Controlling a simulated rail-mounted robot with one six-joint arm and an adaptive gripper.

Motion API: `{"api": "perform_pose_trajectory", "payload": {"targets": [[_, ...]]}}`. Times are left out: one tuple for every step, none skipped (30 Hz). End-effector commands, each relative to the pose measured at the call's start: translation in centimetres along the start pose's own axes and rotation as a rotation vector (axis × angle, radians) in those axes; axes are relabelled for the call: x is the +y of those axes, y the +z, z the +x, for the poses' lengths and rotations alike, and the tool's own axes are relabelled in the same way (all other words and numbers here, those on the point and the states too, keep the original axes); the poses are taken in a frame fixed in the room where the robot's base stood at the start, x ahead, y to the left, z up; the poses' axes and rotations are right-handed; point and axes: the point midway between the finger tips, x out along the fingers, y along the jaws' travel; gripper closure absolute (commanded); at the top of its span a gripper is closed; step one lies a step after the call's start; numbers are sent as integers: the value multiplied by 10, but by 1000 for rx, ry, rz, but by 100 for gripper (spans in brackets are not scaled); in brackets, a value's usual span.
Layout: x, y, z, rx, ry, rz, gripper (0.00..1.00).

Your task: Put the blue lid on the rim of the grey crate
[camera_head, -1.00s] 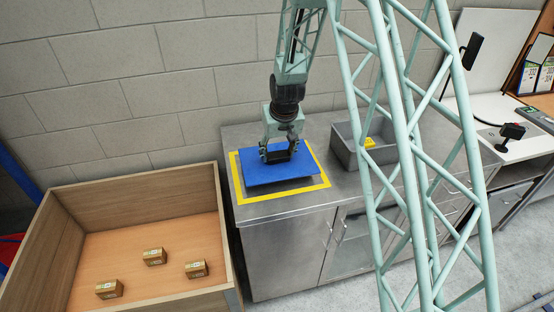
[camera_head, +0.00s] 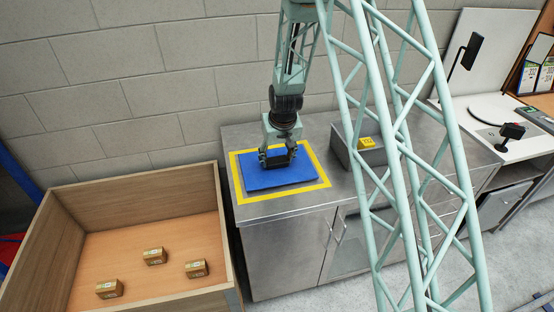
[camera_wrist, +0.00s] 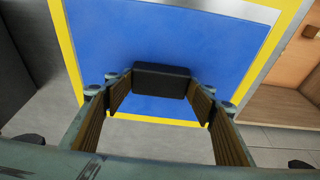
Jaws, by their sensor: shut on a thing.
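The blue lid (camera_head: 281,178) is a flat square with a black block handle (camera_wrist: 162,80) in its middle. It is inside the yellow outline on the steel counter, appearing low, at or near the surface. My gripper (camera_head: 278,155) is above its centre, with its fingers shut on the black handle; the wrist view shows one finger on each side of it. The grey crate (camera_head: 344,152) stands to the right on the same counter, with a yellow label (camera_head: 366,142). My lattice arm hides much of the crate.
The yellow outline (camera_head: 238,184) marks the counter around the lid. A wooden box (camera_head: 150,232) with several small cartons stands at the left. A block wall runs behind. A white desk with a black device (camera_head: 511,131) is at the right.

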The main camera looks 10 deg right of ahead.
Motion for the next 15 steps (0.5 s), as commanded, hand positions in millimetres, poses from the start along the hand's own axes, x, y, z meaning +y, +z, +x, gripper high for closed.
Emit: {"api": "perform_pose_trajectory", "payload": {"targets": [[0,0,0,1,0,0,63],[0,0,0,1,0,0,63],[0,0,0,1,0,0,63],[0,0,1,0,0,0,63],[0,0,2,1,0,0,63],[0,1,2,0,0,0,63],[0,1,3,0,0,0,63],[0,1,4,0,0,0,63],[0,1,3,0,0,0,46],[0,1,3,0,0,0,43],[0,1,3,0,0,0,40],[0,1,3,0,0,0,37],[0,1,3,0,0,0,36],[0,1,3,0,0,0,36],[0,1,3,0,0,0,36]]}}
